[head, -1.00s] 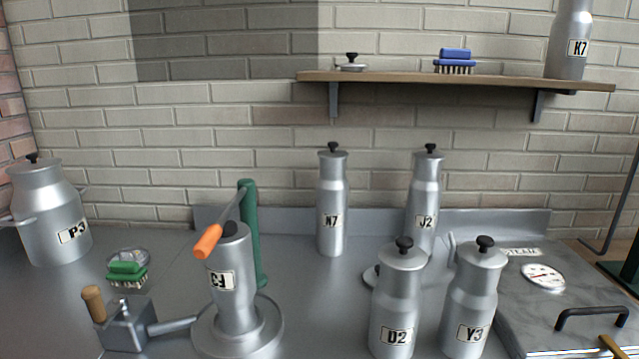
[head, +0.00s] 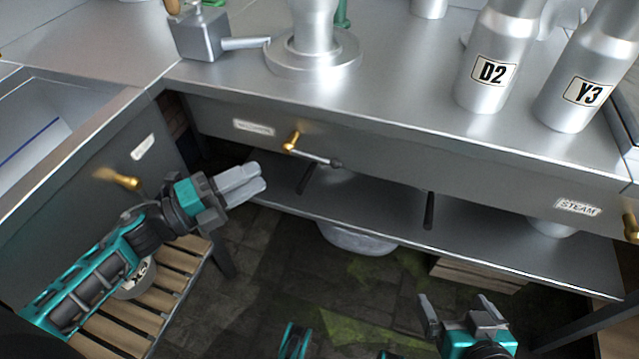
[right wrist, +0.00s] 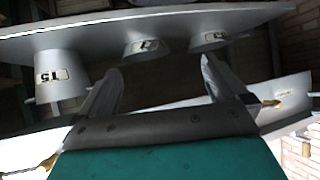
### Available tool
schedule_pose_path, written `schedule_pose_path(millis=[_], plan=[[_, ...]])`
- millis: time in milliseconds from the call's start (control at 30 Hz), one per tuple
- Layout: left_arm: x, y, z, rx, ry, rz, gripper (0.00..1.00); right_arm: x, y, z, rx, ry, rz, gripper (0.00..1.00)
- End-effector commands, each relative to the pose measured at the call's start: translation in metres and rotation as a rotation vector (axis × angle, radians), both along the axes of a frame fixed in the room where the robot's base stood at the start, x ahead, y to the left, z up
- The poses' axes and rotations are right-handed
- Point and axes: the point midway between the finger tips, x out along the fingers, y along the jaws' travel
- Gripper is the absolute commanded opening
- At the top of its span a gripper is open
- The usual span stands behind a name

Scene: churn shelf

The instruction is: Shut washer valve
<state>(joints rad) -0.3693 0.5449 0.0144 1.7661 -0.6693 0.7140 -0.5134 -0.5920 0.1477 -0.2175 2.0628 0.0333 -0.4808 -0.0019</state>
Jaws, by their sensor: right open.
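A brass valve (head: 291,142) with a grey lever ending in a dark knob (head: 337,163) sits on the counter's front panel, beside a small label (head: 253,127) whose text I cannot read. The lever points right and slightly down. A second brass valve (head: 118,180) is on the left panel, with a blurred label. A third brass valve (head: 630,228) is at the right edge by a STEAM label. My left gripper (head: 262,177) is shut and empty, left of and below the lever valve, apart from it. My right gripper (head: 459,302) is open and empty, low at right, below the counter.
A slatted wooden rack (head: 165,290) with a can stands at left. The right wrist view shows several labelled cans, one marked 15 (right wrist: 62,75).

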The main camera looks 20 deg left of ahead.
Motion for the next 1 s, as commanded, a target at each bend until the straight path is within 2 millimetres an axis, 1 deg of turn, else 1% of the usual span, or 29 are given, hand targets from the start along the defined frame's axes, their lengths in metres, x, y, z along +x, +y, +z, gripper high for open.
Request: schedule_pose_path(millis=[33,167,267,700,833,1000], plan=[[-0.001,0.001,-0.006,0.039,-0.030,-0.029,0.36,0.002,0.001,-0.005,0.000,-0.006,0.003,1.00],[0.000,-0.002,-0.005,0.083,-0.066,-0.065,0.36,0.004,0.000,-0.003,0.000,-0.013,0.007,1.00],[0.006,-0.009,-0.003,0.081,-0.068,-0.067,0.36,0.004,0.000,-0.002,-0.001,-0.012,0.007,1.00],[0.065,-0.072,0.005,0.077,-0.066,-0.064,0.36,0.004,0.002,-0.005,0.004,-0.008,0.006,1.00],[0.076,-0.085,0.006,0.076,-0.062,-0.064,0.36,0.004,0.003,-0.004,0.009,-0.009,0.002,1.00],[0.084,-0.093,0.006,0.077,-0.062,-0.064,0.36,0.004,0.004,-0.004,0.014,-0.009,0.000,1.00]])
